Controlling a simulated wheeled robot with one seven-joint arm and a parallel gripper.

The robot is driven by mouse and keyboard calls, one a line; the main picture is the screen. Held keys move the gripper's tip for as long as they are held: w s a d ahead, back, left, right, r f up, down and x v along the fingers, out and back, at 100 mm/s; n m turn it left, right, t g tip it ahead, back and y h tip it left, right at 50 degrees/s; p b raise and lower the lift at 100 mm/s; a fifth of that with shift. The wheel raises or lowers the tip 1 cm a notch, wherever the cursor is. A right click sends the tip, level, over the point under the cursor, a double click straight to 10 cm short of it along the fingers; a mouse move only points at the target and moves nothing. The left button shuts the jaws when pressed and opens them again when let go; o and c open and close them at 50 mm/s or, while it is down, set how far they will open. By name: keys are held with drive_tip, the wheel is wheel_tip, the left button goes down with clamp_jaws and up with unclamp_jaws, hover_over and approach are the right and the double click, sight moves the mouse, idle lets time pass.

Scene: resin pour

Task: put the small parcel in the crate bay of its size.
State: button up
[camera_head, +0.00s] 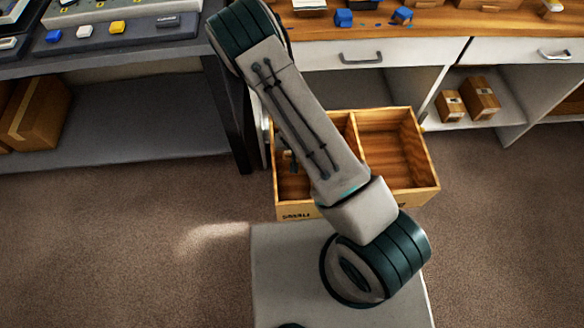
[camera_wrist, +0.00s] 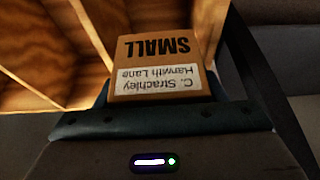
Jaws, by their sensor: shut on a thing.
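The small parcel (camera_wrist: 158,68) is a brown box that fills the middle of the wrist view. It is printed SMALL and has a white address label, both upside down there. My gripper (camera_wrist: 160,105) is shut on it. The wooden crate (camera_head: 428,172) stands on the floor in the head view, with a divider (camera_head: 358,135) between bays. Its front wall reads SMALL at the left; the right bay looks empty. My arm hides much of the left bay, the parcel and most of the gripper. Crate walls (camera_wrist: 40,45) show beside and beyond the parcel in the wrist view.
A workbench with white drawers (camera_head: 345,56) stands behind the crate. Two brown boxes (camera_head: 480,98) sit on its lower shelf at the right. A dark table leg (camera_head: 236,125) is close to the crate's left. Carpet (camera_head: 500,220) is clear at the right.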

sight(292, 175)
wheel_tip(292, 175, down, 18)
drive_tip(key=b, duration=0.3)
drive_tip(key=shift+s+f, duration=0.1)
drive_tip(key=shift+b, duration=0.3)
drive_tip(key=shift+f, duration=0.2)
drive_tip(key=o, duration=0.9)
drive_tip(key=shift+c, duration=0.2)
drive_tip(key=shift+r, duration=0.1)
